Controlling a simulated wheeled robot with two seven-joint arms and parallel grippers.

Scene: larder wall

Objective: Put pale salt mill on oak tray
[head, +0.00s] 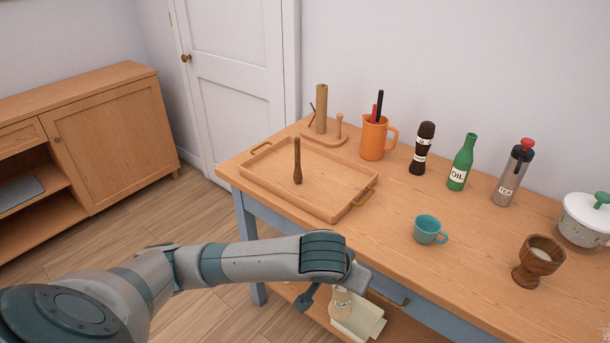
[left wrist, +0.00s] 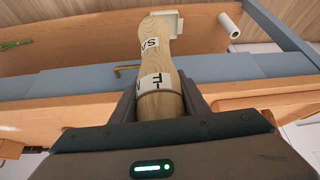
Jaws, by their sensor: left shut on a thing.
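The pale salt mill (left wrist: 160,65), light wood with a white label, is held between the jaws of my left gripper (left wrist: 160,98) in the left wrist view. In the head view the mill (head: 341,303) shows partly below the table's front edge, with my left gripper (head: 345,280) and wrist covering part of it. The oak tray (head: 342,215) lies on the left part of the table, with brass handles. My right gripper does not show.
An orange jug (head: 374,138), dark mill (head: 422,148), green oil bottle (head: 462,163), tea flask (head: 513,172), teal cup (head: 428,230), wooden goblet (head: 537,262) and white pot (head: 585,220) stand on the table. A paper roll holder (head: 321,110) is behind the tray. The tray's middle has bare room.

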